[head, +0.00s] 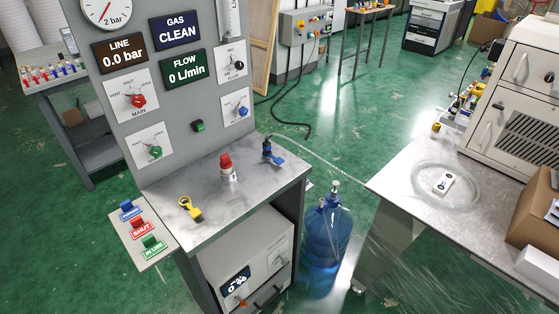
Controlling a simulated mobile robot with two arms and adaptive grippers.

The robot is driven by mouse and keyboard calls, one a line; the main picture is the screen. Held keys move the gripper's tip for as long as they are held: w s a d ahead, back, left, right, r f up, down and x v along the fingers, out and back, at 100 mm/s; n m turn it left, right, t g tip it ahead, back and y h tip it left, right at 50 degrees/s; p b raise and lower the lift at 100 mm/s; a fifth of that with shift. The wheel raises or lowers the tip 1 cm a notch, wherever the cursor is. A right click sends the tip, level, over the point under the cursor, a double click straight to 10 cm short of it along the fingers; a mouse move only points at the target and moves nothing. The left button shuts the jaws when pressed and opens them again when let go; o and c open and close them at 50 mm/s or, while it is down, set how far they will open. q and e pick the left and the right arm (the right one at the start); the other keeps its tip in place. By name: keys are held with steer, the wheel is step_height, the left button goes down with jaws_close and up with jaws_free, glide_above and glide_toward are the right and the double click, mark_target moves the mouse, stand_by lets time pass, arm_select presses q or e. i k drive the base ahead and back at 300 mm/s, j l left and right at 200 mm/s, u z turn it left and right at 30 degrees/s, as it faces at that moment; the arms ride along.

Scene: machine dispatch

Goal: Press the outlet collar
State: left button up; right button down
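A grey gas panel (185,95) stands above a small metal bench top (215,200). On that top, a red-topped white fitting (227,168) stands upright in the middle. A blue-handled dark fitting (270,153) is to its right, and a yellow piece (190,209) is at front left. I cannot tell which part is the outlet collar. The panel displays read LINE 0.0 bar (121,55), GAS CLEAN (176,31) and FLOW 0 L/min (183,67). Neither of my grippers is in view.
Blue, red and green tags, the red one reading SHUT (141,228), lie on a side shelf. A blue water bottle (326,232) stands on the floor right of the bench. A right table (405,190) holds a white device (444,184). Green floor (300,110) is open behind.

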mark_target(278, 161)
steer(key=i+j+z, duration=0.15)
steer(key=j+z, duration=0.2)
steer(key=j, duration=0.55)
steer(key=j+z, duration=0.4)
steer(key=j, duration=0.55)
steer(key=k+j+z, duration=0.1)
steer(key=j+z, duration=0.25)
steer(key=j, duration=0.6)
